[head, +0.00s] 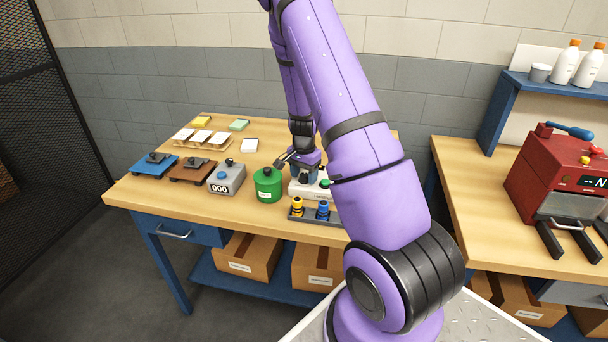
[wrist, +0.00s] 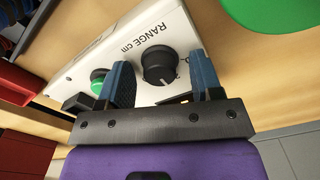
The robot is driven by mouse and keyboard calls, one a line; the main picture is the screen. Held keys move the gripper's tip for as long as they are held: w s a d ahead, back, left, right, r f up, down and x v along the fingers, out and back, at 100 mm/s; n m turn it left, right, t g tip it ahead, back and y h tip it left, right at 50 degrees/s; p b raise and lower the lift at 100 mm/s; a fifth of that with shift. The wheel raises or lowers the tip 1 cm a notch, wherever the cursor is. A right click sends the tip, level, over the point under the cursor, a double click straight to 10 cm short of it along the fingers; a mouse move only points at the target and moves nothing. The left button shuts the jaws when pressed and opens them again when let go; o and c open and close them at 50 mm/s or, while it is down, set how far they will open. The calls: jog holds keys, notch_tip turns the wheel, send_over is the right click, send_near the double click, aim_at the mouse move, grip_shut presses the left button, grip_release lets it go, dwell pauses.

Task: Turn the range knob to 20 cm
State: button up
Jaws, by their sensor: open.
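The white range device (head: 299,188) stands on the wooden bench, partly hidden by my arm in the head view. In the wrist view its white panel (wrist: 122,52) carries the label "RANGE cm", and the black range knob (wrist: 158,66) sits below the label. A pale pointer mark shows on the knob, but the setting cannot be read. A green button (wrist: 98,80) is beside the knob. My gripper (wrist: 160,60) is open, with one blue finger on each side of the knob and visible gaps between. In the head view my gripper (head: 305,174) is over the device and hides the knob.
A green canister (head: 268,184) stands close left of the device. A grey counter box (head: 226,179) reading "000" is further left. A dark tray (head: 316,217) with yellow and blue pieces lies in front. Bench space behind the canister is mostly free.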

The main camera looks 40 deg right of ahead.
aim_at(303, 175)
notch_tip(303, 175, up, 11)
jog(key=shift+f, duration=0.15)
dwell(0.4)
dwell(0.4)
jog(key=s+a+r+n+t, duration=0.1)
jog(key=s+a+r+n, duration=0.15)
jog(key=a+r, duration=0.3)
jog(key=s+a+r+n+t+y, duration=0.1)
jog(key=s+a+r+n, duration=0.15)
jog(key=a+r, duration=0.35)
jog(key=s+a+r+n+t, duration=0.1)
jog(key=s+a+r+n, duration=0.2)
jog(key=r, duration=0.4)
jog(key=s+a+r+n, duration=0.2)
jog(key=s+a, duration=0.1)
jog(key=s, duration=0.2)
jog(key=s+a+r+n+t, duration=0.1)
jog(key=s+a+r+n, duration=0.2)
jog(key=s, duration=0.3)
jog(key=s+a+r+n+t+h, duration=0.1)
jog(key=s+a+r+n, duration=0.1)
jog(key=s+a, duration=0.3)
jog(key=shift+s+r+n, duration=0.3)
jog(key=shift+s+n, duration=0.1)
